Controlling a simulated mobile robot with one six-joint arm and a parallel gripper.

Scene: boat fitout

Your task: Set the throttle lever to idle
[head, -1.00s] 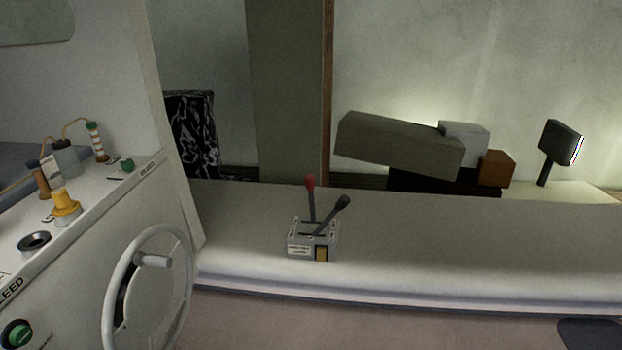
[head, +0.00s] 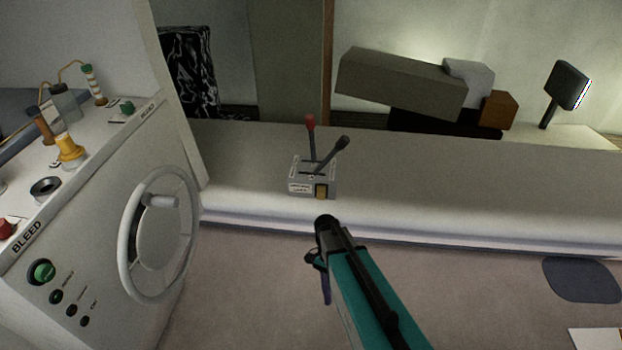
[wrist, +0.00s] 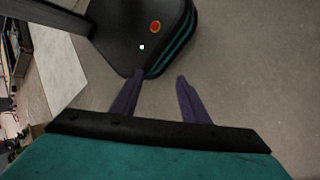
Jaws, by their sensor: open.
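A small grey control box (head: 312,190) sits on the edge of the long grey ledge in the head view. A lever with a red knob (head: 310,119) stands nearly upright on it. A second lever with a black knob (head: 342,142) leans to the right. The label is too small to read, so I cannot tell which is the throttle. My arm reaches up from the bottom, below the box and apart from it. In the wrist view my gripper (wrist: 159,78) is open and empty, its two dark fingers apart above the floor.
A white machine with a handwheel (head: 160,235) and knobs stands on the left. The ledge (head: 480,180) right of the box is bare. Grey and brown blocks (head: 400,85) and a dark screen on a post (head: 566,85) stand behind. A dark mat (head: 582,280) lies lower right.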

